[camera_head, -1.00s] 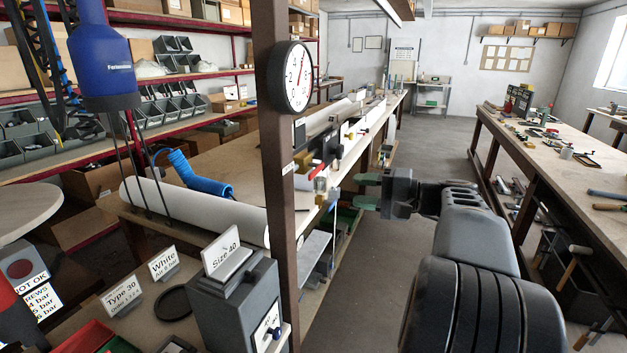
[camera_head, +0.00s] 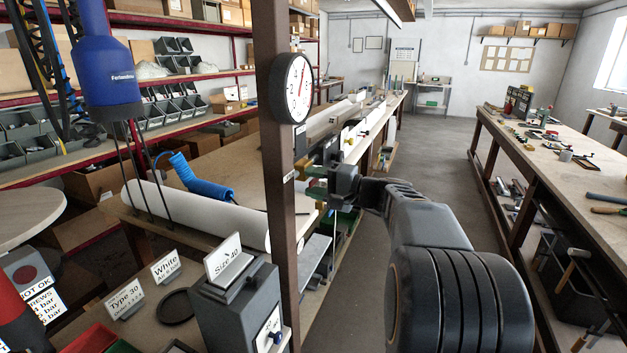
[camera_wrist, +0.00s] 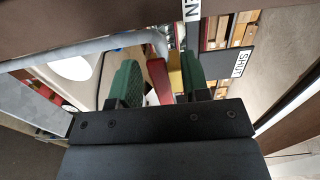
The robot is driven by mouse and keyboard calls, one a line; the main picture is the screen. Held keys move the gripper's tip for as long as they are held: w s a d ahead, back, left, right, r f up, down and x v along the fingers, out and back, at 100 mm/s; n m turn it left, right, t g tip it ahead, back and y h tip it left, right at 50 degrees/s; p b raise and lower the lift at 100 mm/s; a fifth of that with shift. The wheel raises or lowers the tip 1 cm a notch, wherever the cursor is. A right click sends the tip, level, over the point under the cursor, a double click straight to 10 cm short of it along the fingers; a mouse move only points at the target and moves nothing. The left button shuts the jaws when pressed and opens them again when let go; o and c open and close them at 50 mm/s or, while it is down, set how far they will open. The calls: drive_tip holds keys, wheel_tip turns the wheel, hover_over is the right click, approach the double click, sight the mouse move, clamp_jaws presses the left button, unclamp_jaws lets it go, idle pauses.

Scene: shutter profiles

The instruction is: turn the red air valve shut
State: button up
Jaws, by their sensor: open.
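The red valve handle (camera_wrist: 159,80) is in the wrist view, between the two green finger pads of my gripper (camera_wrist: 160,82). A gap shows to the left pad; the right pad is close to the handle's yellow body (camera_wrist: 175,75). I cannot tell whether it touches. The jaws are apart. A sign reading SHUT (camera_wrist: 240,62) is at the right, and a partly cut label ending in EN (camera_wrist: 192,10) is at the top. In the head view my gripper (camera_head: 318,182) is at the brown post, covering the valve.
A round pressure gauge (camera_head: 298,88) is on the brown post (camera_head: 278,200), its red needle pointing up. A long workbench (camera_head: 560,165) with tools stands at the right. The aisle floor (camera_head: 425,150) is clear. A grey box with a Size 40 sign (camera_head: 228,258) stands at the front.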

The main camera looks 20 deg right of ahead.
drive_tip(key=shift+w+a, duration=0.15)
drive_tip(key=shift+c, duration=0.2)
clamp_jaws()
idle(0.4)
